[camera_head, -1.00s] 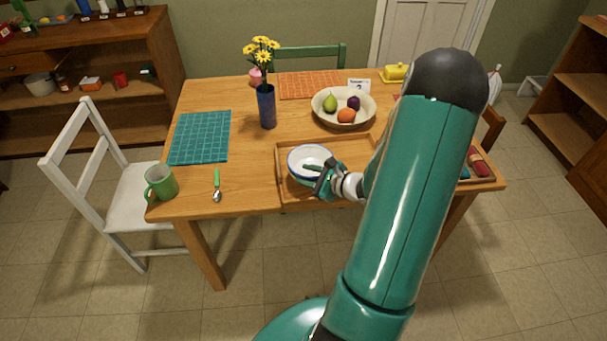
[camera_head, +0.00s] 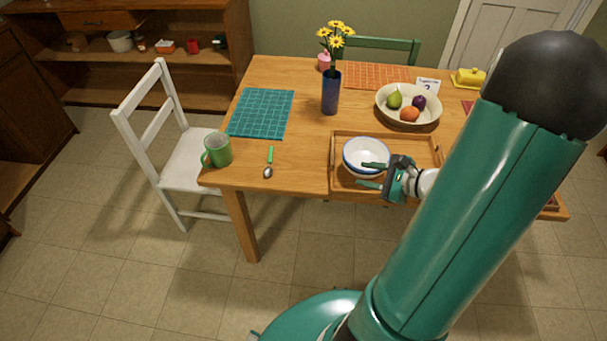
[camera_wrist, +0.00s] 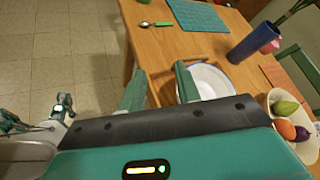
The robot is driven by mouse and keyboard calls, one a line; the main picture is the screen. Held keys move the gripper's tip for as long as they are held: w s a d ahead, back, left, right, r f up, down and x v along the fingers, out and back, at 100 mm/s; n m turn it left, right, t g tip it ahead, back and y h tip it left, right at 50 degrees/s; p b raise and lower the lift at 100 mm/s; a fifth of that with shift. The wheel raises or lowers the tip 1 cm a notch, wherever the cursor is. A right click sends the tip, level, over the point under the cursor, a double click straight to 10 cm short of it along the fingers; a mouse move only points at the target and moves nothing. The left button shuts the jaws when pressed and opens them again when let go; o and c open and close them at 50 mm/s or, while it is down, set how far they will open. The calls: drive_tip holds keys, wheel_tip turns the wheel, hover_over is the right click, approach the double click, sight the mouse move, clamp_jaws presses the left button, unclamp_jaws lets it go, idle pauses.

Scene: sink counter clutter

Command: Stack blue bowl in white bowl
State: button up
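A white bowl with a blue rim (camera_head: 366,152) sits in the wooden tray on the table. A second edge shows low on its front side, but I cannot tell whether a second bowl is nested there. No separate blue bowl is visible. My gripper (camera_head: 360,174) is at the bowl's front right, fingers apart. One finger overlaps the bowl and the other is in front of it. In the wrist view my gripper (camera_wrist: 160,68) is open, and the bowl (camera_wrist: 212,80) is partly hidden behind the right finger. Contact is unclear.
The wooden tray (camera_head: 334,158) lies at the table's front edge. A fruit bowl (camera_head: 383,108) stands behind it, and a blue vase (camera_head: 330,94) is behind left. A spoon (camera_head: 269,160) and green mug (camera_head: 217,151) are left. The table left of the tray is mostly clear.

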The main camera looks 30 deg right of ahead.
drive_tip(key=s+a+r+n+g, duration=0.1)
drive_tip(key=a+r+n+g, duration=0.4)
drive_tip(key=a, duration=0.4)
drive_tip(key=a+r+n+g, duration=0.3)
drive_tip(key=a+r+n, duration=0.1)
drive_tip(key=a+n, duration=0.4)
drive_tip(key=s+a+r+n+t+h, duration=0.2)
drive_tip(key=s+a+r+n+h, duration=0.3)
drive_tip(key=r+n, duration=0.5)
drive_tip(key=shift+s+a+r+n+h, duration=0.2)
drive_tip(key=shift+a+n+h, duration=0.3)
drive_tip(key=shift+a, duration=0.5)
